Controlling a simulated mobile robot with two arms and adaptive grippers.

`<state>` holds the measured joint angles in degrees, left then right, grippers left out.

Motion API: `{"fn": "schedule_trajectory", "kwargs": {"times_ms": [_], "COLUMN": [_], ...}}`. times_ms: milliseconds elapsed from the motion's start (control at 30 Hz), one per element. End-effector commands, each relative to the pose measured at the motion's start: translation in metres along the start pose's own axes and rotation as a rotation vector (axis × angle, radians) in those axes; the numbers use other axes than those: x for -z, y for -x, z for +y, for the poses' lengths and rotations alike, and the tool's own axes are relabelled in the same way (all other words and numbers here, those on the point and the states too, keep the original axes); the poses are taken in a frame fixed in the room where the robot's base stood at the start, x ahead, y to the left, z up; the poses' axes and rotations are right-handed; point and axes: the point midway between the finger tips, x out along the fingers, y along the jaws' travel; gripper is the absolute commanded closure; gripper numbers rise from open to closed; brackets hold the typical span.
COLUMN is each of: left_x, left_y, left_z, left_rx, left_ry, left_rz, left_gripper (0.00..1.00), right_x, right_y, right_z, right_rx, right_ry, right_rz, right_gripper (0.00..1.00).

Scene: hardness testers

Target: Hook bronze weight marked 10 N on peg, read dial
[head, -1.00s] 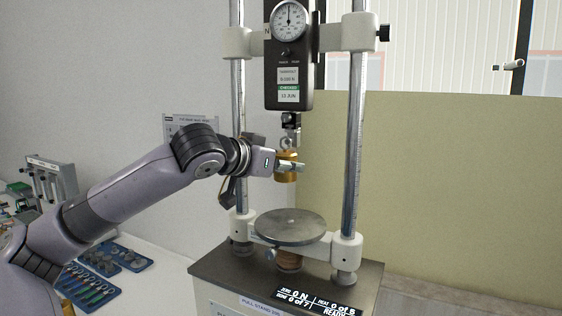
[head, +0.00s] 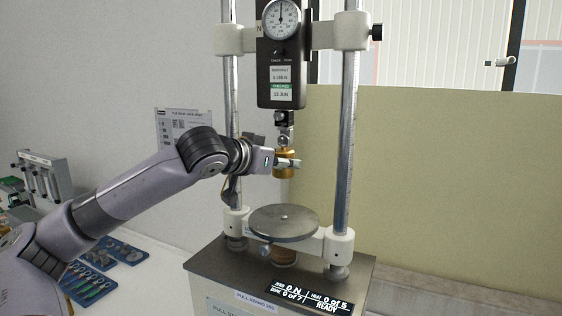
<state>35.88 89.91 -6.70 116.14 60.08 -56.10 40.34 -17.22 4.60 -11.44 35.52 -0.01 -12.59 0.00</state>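The bronze weight (head: 284,171) hangs in the air below the force gauge (head: 283,72), held by my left gripper (head: 287,163), which is shut around its side. The weight's eye (head: 283,142) is at or just under the gauge's lower hook peg (head: 284,120); I cannot tell whether it is on the peg. The marking on the weight is not readable. The round dial (head: 281,19) is on the gauge's upper part, its needle pointing about straight up. The stand's display (head: 309,298) reads 0 N and READY. My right gripper is out of view.
The stand's two posts (head: 347,130) rise on either side of the gauge. A round plate (head: 284,222) lies below the weight with a clear gap. Blue trays (head: 92,283) with small parts lie at the lower left.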

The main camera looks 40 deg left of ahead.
Motion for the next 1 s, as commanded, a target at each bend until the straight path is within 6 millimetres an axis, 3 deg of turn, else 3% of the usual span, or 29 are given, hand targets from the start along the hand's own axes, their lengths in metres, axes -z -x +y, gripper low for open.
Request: {"fn": "schedule_trajectory", "kwargs": {"times_ms": [400,433,767,1000], "left_x": [0.0041,0.0041,0.0014,-0.0037], "left_y": [0.0017,0.0017,0.0006,-0.0014], "left_z": [-0.0003,-0.0003,-0.0001,0.0004], "left_rx": [0.000,0.000,0.000,-0.001], "left_ry": [-0.001,-0.001,0.000,0.001], "left_rz": [0.010,0.010,0.003,-0.009], "left_gripper": [1.00,0.58,0.36,0.36], "right_x": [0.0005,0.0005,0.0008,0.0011], "right_y": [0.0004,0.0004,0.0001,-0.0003], "right_z": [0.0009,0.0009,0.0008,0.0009], "right_rx": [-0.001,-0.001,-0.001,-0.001], "right_ry": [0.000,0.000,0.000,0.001], "right_rz": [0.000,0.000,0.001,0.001], "right_gripper": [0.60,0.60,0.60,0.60]}}
